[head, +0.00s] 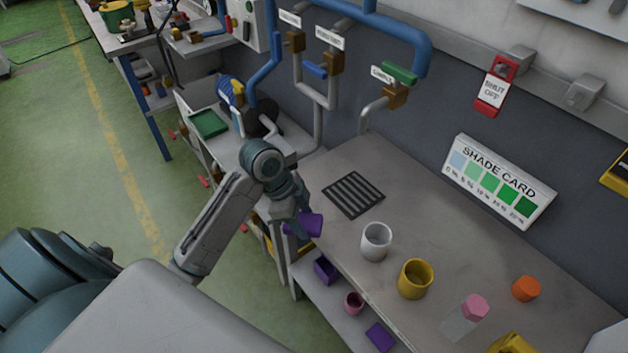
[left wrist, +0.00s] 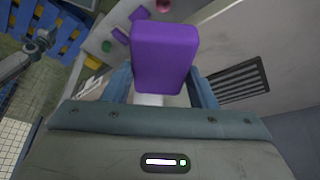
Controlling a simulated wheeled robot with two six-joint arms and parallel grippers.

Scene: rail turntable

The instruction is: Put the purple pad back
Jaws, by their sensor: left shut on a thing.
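The purple pad (left wrist: 165,55) is a smooth block with rounded edges, held between the fingers of my left gripper (left wrist: 163,88). In the head view the purple pad (head: 306,224) is at the left edge of the grey worktop, beside my left gripper (head: 297,220). My left gripper is shut on it. On the shelf below are a purple open box (head: 326,270) and a flat purple piece (head: 380,337). My right gripper is not in view.
On the worktop (head: 340,235) are a dark slotted grate (head: 353,195), a white cup (head: 376,241), a yellow cup (head: 415,278), a pink-topped piece (head: 474,307) and an orange piece (head: 525,288). A pink cup (head: 353,302) is on the lower shelf. Pipes (head: 322,95) run along the wall.

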